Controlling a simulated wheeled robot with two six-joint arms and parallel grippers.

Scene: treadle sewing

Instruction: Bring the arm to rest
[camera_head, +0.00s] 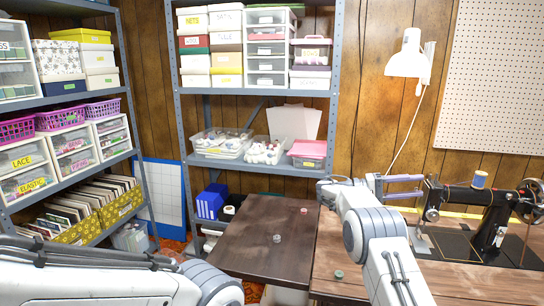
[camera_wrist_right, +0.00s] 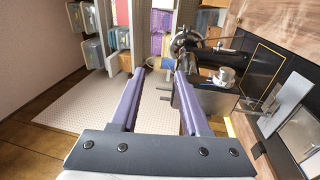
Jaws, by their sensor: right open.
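My right gripper (camera_head: 404,187) is held above the table beside the black sewing machine (camera_head: 468,204), left of its head. Its purple fingers stand apart with nothing between them. In the right wrist view the open right gripper (camera_wrist_right: 160,75) points toward the machine (camera_wrist_right: 206,92), whose metal parts show close to the right finger. I cannot tell from the pictures if they touch. My left arm comes in at the lower left of the head view. Its gripper is out of view.
The wooden table (camera_head: 334,250) carries small round pieces, one pale (camera_head: 277,238) and one green (camera_head: 338,274). A thread spool (camera_head: 480,179) tops the machine. A white lamp (camera_head: 408,56) hangs behind. Loaded shelves (camera_head: 256,91) stand at the back and left.

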